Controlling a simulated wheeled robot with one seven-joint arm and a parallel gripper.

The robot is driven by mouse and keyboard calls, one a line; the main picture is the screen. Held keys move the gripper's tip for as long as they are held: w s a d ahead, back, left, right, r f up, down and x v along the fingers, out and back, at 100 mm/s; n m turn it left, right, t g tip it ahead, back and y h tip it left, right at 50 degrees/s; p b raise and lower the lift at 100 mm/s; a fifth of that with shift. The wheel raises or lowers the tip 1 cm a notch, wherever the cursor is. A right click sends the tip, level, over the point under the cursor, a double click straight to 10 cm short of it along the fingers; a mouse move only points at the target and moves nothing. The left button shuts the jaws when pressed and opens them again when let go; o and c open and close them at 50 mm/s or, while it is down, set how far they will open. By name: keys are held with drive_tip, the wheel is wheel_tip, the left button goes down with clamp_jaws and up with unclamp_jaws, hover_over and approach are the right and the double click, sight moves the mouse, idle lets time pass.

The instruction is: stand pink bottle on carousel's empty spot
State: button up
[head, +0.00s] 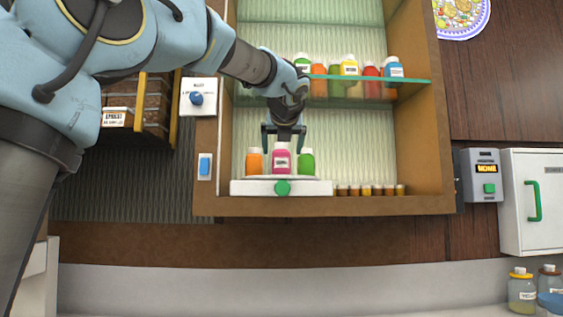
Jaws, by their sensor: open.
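The pink bottle (281,159) has a white cap and a pale label. It stands upright on the white carousel (245,188), between an orange bottle (254,162) and a green bottle (307,163). The carousel has a green knob (282,188) on its front. My gripper (284,143) is open, pointing down, with one finger on each side of the pink bottle's top. I cannot tell whether the fingers touch it. The back of the carousel is hidden by the bottles.
A glass shelf (420,81) with several coloured bottles crosses the wooden cabinet (425,160) above. Several small jars (370,190) line the cabinet floor right of the carousel. A switch panel (205,166) is on the cabinet's left side. The space above the small jars is clear.

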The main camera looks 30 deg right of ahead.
drive_tip(key=shift+v, duration=2.4)
